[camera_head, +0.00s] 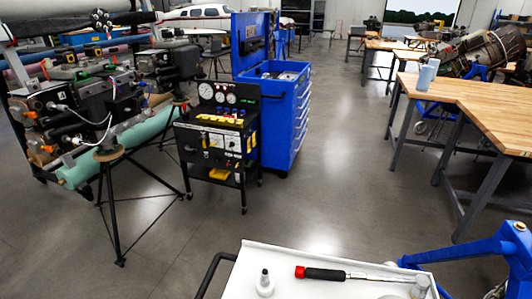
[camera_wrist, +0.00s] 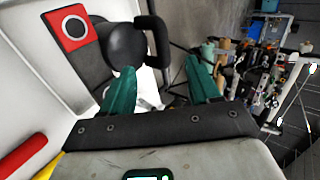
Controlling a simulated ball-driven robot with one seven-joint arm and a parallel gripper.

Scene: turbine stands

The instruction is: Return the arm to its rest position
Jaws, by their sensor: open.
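My gripper (camera_wrist: 162,75) shows in the wrist view with two green fingers spread apart and nothing visible between them. Beyond the fingers are a dark rounded thing (camera_wrist: 124,44), a red square with a dark circle (camera_wrist: 73,27) and a black bent bar (camera_wrist: 157,50). The gripper itself cannot be made out in the head view.
On the tray top lie a wrench with a red-ended black handle (camera_head: 328,273) and a small white bottle (camera_head: 264,284). A gauge cart (camera_head: 216,136) and blue tool cabinet (camera_head: 282,115) stand beyond. Wooden workbenches (camera_head: 487,104) line the right. The middle floor (camera_head: 338,165) is clear.

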